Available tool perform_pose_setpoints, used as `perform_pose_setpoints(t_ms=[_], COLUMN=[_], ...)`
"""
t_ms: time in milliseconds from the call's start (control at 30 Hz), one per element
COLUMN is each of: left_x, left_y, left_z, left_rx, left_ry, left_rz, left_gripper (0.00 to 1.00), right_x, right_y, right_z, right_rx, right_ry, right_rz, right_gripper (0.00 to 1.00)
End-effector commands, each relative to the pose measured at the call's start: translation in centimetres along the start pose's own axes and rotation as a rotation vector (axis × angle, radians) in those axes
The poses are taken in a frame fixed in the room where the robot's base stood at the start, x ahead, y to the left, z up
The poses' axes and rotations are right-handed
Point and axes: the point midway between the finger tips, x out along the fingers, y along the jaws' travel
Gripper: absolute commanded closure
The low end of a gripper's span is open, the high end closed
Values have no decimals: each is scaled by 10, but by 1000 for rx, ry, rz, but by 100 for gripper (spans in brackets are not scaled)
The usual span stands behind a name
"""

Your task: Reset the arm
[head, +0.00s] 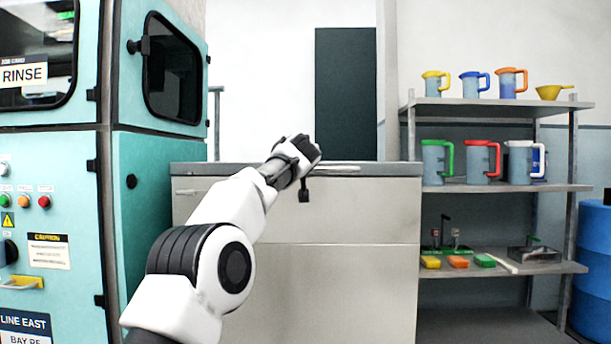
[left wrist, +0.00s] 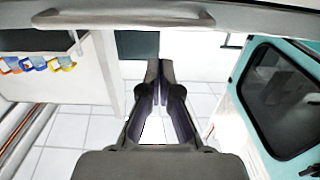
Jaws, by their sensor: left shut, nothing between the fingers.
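My left arm reaches in from the lower left in the head view. Its left gripper (head: 309,150) is in front of the upper part of the grey cabinet (head: 345,275), close to its top edge. In the left wrist view the two dark fingers of the left gripper (left wrist: 161,68) lie close together at their tips, shut with nothing held. A gap shows between the fingers farther back. My right gripper is in neither view.
A teal machine (head: 160,165) with dark windows stands at the left. A metal shelf (head: 490,187) with coloured jugs, a yellow funnel (head: 553,92) and small items is at the right, beside a blue barrel (head: 594,265). A dark panel (head: 346,95) stands behind the cabinet.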

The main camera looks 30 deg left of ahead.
Motion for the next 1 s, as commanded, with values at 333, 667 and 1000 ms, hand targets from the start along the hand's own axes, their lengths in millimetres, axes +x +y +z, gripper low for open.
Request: perform_pose_setpoints(t_ms=[333,667,1000], left_x=[-51,-76,-27], left_y=[0,-1,42], left_z=[43,47,122], left_rx=[0,-1,102], left_ry=[0,0,-146], left_rz=[0,-1,10], left_gripper=[100,100,100], right_x=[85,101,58], right_y=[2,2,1], right_z=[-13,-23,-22], right_rx=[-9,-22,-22], right_ry=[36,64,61], right_rz=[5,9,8], right_gripper=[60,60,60])
